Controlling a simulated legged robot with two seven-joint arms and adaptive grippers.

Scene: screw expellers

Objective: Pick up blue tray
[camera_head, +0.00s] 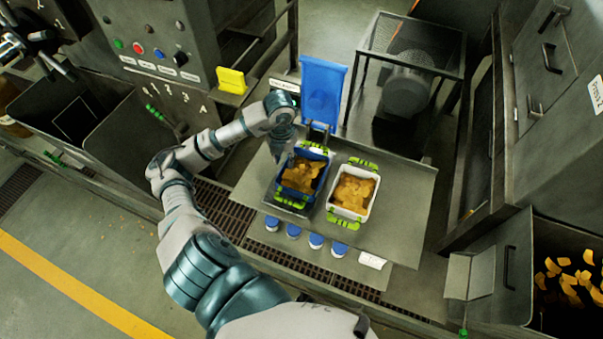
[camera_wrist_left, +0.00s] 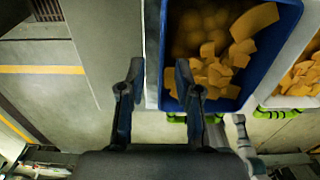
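The blue tray (camera_head: 322,157) stands on the grey metal table, filled with orange-brown pieces, with green handles at its ends. It also shows in the left wrist view (camera_wrist_left: 283,45), at the upper right. My left gripper (camera_head: 280,146) is at the tray's left side in the head view, its fingers hard to make out there. In the left wrist view my left gripper (camera_wrist_left: 155,78) is open, with its two fingers apart. A tray side wall shows between them, and the right finger overlaps the tray; contact cannot be told. My right gripper is not in view.
A white tray (camera_head: 335,205) with similar pieces and green handles stands right beside the blue one. A blue upright panel (camera_head: 323,90) and a yellow block (camera_head: 231,81) are behind. Several blue-capped items (camera_head: 316,241) line the front. The table's right part (camera_head: 408,210) is clear.

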